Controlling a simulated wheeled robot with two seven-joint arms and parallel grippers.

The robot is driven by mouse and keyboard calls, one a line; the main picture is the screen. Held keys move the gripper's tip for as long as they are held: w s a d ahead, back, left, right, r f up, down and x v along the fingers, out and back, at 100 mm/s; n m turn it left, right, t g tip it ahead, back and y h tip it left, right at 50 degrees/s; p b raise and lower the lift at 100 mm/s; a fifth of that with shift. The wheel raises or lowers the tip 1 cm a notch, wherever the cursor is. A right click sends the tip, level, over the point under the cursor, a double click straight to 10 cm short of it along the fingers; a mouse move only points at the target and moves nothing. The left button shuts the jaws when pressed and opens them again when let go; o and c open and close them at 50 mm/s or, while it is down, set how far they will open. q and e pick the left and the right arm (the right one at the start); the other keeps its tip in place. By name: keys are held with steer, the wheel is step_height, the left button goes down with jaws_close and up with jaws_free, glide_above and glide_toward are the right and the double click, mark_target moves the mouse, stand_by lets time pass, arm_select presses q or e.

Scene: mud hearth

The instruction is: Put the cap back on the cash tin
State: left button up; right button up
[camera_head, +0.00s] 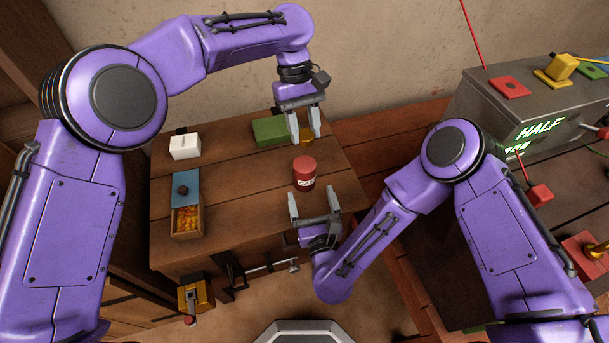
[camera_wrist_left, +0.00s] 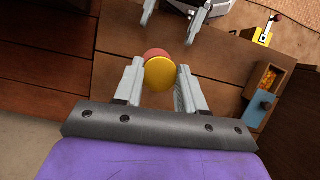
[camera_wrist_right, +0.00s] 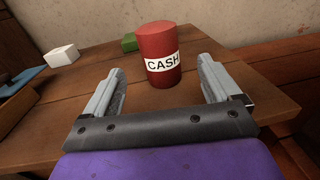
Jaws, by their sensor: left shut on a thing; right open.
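The red cash tin (camera_head: 304,175) with its white label stands upright on the wooden table. It also shows in the right wrist view (camera_wrist_right: 160,52), beyond and between the open fingers. My left gripper (camera_head: 307,136) is shut on the round yellow cap (camera_head: 307,140), held on the far side of the tin. In the left wrist view the cap (camera_wrist_left: 160,74) sits between the fingertips and partly hides the tin (camera_wrist_left: 155,54). My right gripper (camera_head: 315,194) is open and empty on the near side of the tin, apart from it.
A green block (camera_head: 270,132) and a white box (camera_head: 185,146) stand on the table (camera_head: 240,200). A blue-lidded box (camera_head: 186,188) with orange contents is at left. A grey metal box (camera_head: 490,115) with a lit "HALF" sign stands at right.

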steer(key=w, duration=0.3)
steer(key=w+a, duration=0.1)
steer(key=w, duration=0.2)
steer(key=w+a, duration=0.1)
steer(key=w, duration=0.3)
steer(key=c, duration=1.5)
arm_select(q)
glide_above(307, 167)
steer(key=w, duration=0.2)
steer(key=shift+s+a+f, duration=0.1)
steer(key=shift+a+f, duration=0.1)
steer(key=shift+f, duration=1)
steer(key=shift+s+a+f, duration=0.1)
steer(key=shift+a+f, duration=0.05)
steer(key=shift+f, duration=1.05)
steer(key=shift+f, duration=0.1)
steer(key=shift+f, duration=0.8)
steer(key=shift+f, duration=0.5)
